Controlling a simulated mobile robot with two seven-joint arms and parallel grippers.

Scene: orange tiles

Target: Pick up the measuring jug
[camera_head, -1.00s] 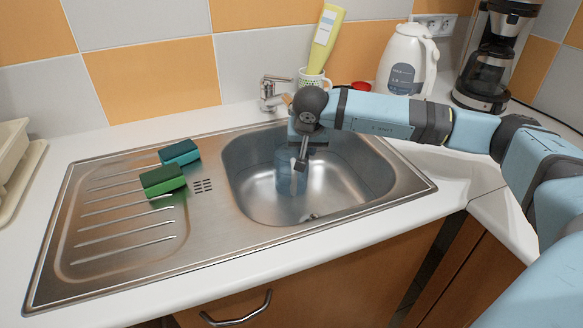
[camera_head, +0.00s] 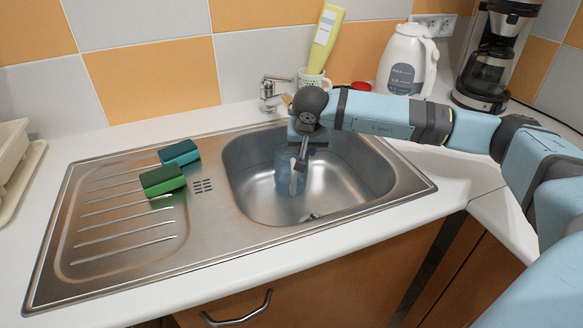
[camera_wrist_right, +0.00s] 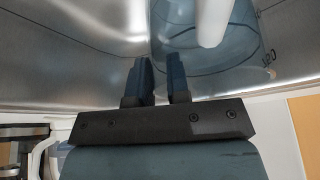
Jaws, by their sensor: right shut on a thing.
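The measuring jug (camera_head: 284,176) is a clear, bluish vessel with a pale handle. It is in the sink bowl, upright as far as I can tell, below my right gripper. In the right wrist view the jug (camera_wrist_right: 236,60) fills the upper middle, with dark markings on its wall. My right gripper (camera_head: 300,166) reaches down into the bowl and is shut on the jug. In the right wrist view its two dark fingers (camera_wrist_right: 160,66) are at the jug's near side, with a narrow gap between them. The jug's top is partly hidden by the gripper. My left gripper is not in view.
The steel sink (camera_head: 215,232) has a drainboard at left with a green sponge (camera_head: 162,181) and a teal sponge (camera_head: 180,152). Behind the bowl are a tap (camera_head: 268,92), a mug with a yellow bottle (camera_head: 324,38), a white kettle (camera_head: 404,60) and a coffee maker (camera_head: 488,62).

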